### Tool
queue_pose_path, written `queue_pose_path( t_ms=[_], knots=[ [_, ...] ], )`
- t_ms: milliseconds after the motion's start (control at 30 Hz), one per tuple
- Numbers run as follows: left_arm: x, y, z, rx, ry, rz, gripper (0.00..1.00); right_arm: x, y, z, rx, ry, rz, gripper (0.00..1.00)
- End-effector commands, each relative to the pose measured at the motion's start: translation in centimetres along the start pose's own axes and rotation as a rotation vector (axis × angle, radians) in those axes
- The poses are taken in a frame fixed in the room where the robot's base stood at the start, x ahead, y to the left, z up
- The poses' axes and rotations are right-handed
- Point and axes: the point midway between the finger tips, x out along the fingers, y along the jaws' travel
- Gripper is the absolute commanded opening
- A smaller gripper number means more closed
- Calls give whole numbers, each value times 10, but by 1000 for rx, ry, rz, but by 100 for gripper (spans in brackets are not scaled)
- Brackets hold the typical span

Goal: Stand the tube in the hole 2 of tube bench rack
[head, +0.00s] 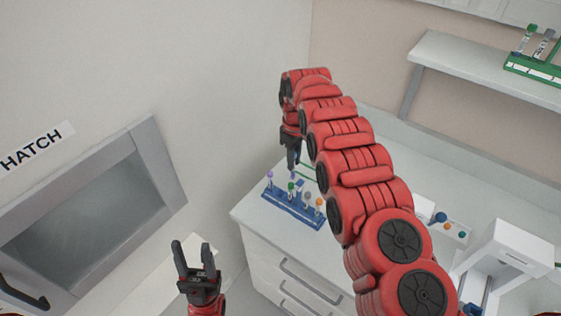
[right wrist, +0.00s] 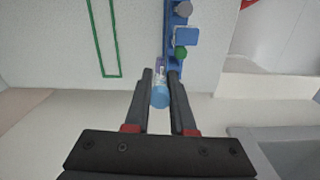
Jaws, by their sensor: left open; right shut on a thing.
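The blue tube bench rack (head: 293,207) stands on the white counter and holds tubes with purple, green, grey and orange caps. My right gripper (head: 292,165) is just above the rack's back left part. In the right wrist view its fingers are shut on a tube with a light blue end (right wrist: 160,97), at the end of the rack (right wrist: 172,22). My left gripper (head: 193,248) is open and empty, low in front of the wall, away from the rack.
A green outlined frame (right wrist: 108,40) lies on the counter beside the rack. A wall hatch (head: 95,200) is at left. A shelf with a green rack (head: 533,68) is at upper right. A white device (head: 510,255) stands at right.

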Motion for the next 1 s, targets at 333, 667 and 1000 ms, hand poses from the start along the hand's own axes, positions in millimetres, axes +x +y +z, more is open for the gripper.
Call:
queue_pose_path(
  t_ms=[333, 667, 1000],
  knots=[
    [4, 0, -1, 0, 0, 0, 50, 0, -3, -7, -31, 4, 0, 0],
    [17, -1, -3, 0, 0, 0, 50, 0, -17, -14, -109, 2, -3, 0],
    [21, -1, -4, 0, 0, 0, 50, 8, -34, -22, -195, 3, -2, 0]
  ],
)
